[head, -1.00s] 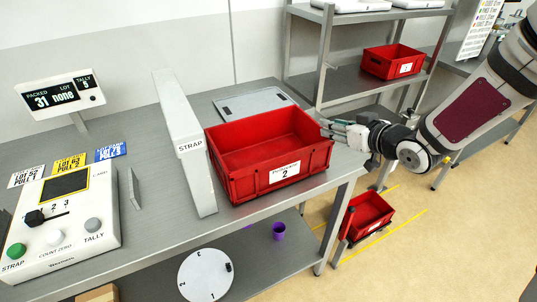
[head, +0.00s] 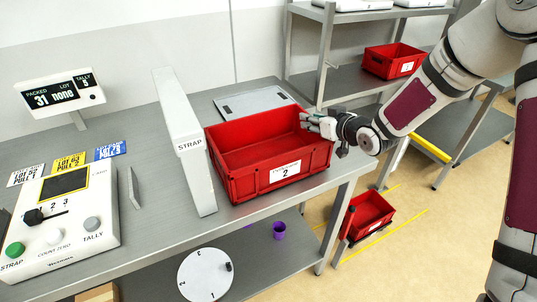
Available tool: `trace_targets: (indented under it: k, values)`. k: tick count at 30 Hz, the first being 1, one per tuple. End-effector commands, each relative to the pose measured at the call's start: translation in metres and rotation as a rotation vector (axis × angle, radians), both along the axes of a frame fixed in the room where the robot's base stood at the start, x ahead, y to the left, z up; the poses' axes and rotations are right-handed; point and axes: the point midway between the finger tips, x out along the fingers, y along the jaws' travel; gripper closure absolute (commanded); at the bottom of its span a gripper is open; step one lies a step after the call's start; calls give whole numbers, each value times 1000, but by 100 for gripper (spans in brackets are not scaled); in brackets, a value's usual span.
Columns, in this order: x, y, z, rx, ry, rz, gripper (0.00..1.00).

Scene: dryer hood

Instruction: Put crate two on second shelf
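Crate two, a red open crate (head: 240,183) with a white label marked 2, stands on the grey bench beside the strap post. It looks empty. My gripper (head: 308,122) is at the crate's right rear corner, with its fingertips at the rim. I cannot tell whether the fingers are closed on the rim or only beside it. The grey rack's middle shelf (head: 345,84) holds another red crate (head: 392,61) with a label, at its right end.
The strap post (head: 182,135) stands close to the crate's left side. A control box (head: 62,222) and a display (head: 60,93) are on the bench's left. A flat grey plate (head: 252,101) lies behind the crate. Another red crate (head: 370,215) sits low at right. The middle shelf's left part is clear.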

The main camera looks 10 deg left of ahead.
Motion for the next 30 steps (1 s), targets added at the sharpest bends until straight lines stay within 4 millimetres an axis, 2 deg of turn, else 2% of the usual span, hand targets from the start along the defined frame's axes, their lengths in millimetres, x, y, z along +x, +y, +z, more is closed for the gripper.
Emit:
trace_targets:
  k: [3,5,7,8,23,30]
  values:
    - [0,0,0,0,0,0,70]
    - [0,0,0,0,0,0,81]
    - [0,0,0,0,0,0,97]
    - [0,0,0,0,0,0,100]
    - [0,0,2,2,-2,0,100]
    - [0,0,18,2,-5,-1,100]
